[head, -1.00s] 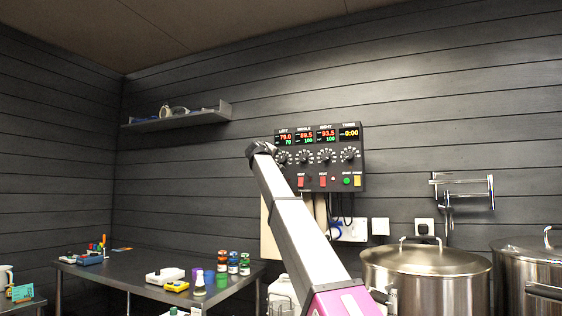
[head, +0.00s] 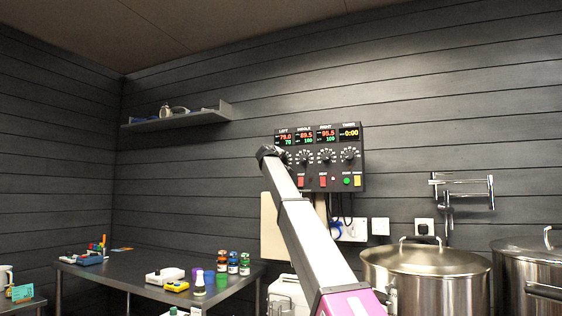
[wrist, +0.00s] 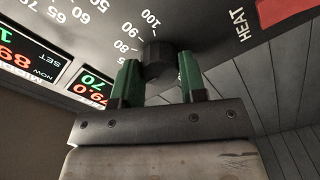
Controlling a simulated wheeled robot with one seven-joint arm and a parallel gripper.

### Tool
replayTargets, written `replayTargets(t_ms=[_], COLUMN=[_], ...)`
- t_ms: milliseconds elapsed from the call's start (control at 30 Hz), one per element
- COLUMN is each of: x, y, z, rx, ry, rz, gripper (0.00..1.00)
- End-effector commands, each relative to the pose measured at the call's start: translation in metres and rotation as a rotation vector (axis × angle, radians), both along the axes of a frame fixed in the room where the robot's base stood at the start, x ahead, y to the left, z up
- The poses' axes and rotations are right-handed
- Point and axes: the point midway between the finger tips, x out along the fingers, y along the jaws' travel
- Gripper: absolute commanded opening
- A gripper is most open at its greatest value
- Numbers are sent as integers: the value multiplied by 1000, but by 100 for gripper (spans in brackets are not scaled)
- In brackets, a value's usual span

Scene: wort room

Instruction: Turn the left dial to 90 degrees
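The control panel (head: 334,181) hangs on the dark wall in the head view. Its left display (head: 284,138) seems to read 79.0 in red with 70 in green below; the wrist view shows this display (wrist: 90,86) upside down. The left dial is a dark round knob (wrist: 157,60) with a printed scale around it. In the head view it is mostly behind my gripper (head: 267,153). In the wrist view my gripper (wrist: 159,78) has its green fingers apart, one on each side of the knob. A thin gap seems to show at the right finger.
The middle dial (head: 304,157) is close on the right of my gripper. Red heat switches (head: 300,182) sit below the dials. A steel pot (head: 425,275) stands below right, and a table with bottles (head: 130,268) stands at left.

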Motion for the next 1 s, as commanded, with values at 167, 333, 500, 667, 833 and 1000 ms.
replayTargets(t_ms=[167, 333, 500, 667, 833, 1000], x=[0, 0, 0, 0, 0, 0], y=[0, 0, 0, 0, 0, 0], z=[0, 0, 0, 0, -1, -1], rx=[2, 26, 95, 204, 352, 505], ry=[1, -8, -33, -73, -127, -183], rz=[0, 0, 0, 0, 0, -1], gripper=[15, 15, 15, 15, 15, 15])
